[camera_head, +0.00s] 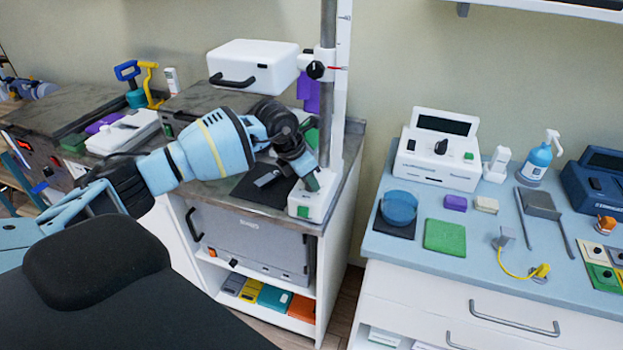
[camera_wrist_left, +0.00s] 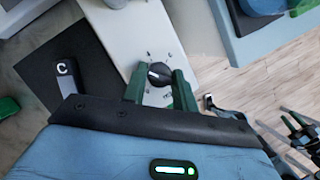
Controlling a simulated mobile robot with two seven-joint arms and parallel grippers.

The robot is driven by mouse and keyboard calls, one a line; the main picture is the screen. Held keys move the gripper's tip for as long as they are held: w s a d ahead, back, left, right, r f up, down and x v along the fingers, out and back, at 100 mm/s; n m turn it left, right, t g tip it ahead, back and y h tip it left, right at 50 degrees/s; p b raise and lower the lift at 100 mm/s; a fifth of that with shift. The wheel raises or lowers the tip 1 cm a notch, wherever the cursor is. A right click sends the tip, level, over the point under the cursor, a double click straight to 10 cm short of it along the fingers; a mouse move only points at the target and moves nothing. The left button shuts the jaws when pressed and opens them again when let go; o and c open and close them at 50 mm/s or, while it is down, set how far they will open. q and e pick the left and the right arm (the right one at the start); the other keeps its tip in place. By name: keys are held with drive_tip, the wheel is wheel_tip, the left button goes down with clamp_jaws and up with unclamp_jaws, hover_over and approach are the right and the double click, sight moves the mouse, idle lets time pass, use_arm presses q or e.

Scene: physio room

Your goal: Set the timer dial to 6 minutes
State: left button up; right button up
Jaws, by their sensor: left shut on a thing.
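The dial (camera_wrist_left: 157,73) is a small black knob with a white pointer mark, set on a white panel (camera_wrist_left: 112,35) with small ticks around it. The pointer is toward the left of the wrist picture; the tick labels are too small to read. The panel belongs to the white base unit (camera_head: 316,207) at the foot of the upright pole. My left gripper (camera_wrist_left: 160,84) has its green fingers on either side of the dial, shut on it. In the head view my left gripper (camera_head: 311,183) reaches down onto the unit and hides the dial. My right gripper is not in view.
A white box (camera_head: 252,66) with a black handle hangs on the pole (camera_head: 328,90) above my forearm. A dark pad (camera_head: 255,186) lies left of the unit on the worktop. A white device (camera_head: 438,160) with its own knob stands on the blue counter at right.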

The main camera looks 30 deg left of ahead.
use_arm(q)
drive_tip(key=shift+m+g, duration=0.3)
drive_tip(key=shift+m, duration=0.5)
drive_tip(key=shift+h, duration=0.3)
drive_tip(key=o, duration=1)
drive_tip(key=shift+b+v, duration=0.3)
drive_tip(key=shift+v, duration=3.65)
